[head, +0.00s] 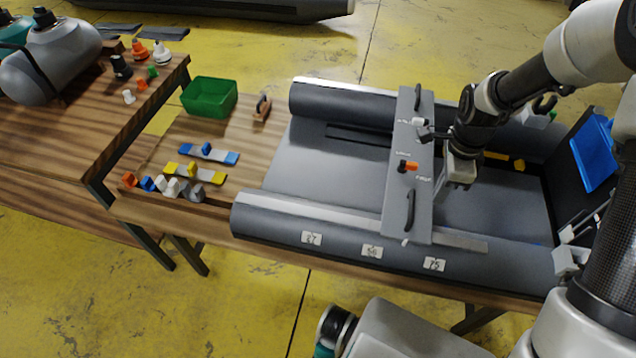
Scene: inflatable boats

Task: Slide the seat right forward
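The seat (396,205) is a grey board lying across the two grey side tubes of the boat section. It has a black handle near its far end (417,97) and another near its near end (411,209). An orange and black knob (407,166) sits at its middle beside small printed labels. My gripper (450,190) points down at the seat's right edge, close to the knob. Its fingers are small and partly hidden by its own body, so I cannot tell whether they are apart or touching the seat.
The near tube (270,222) carries white number cards (372,251). The floor between the tubes is clear left of the seat. A green bin (209,97), a wooden block (262,108) and small coloured parts (170,187) lie further left. A blue item (594,155) is at the right.

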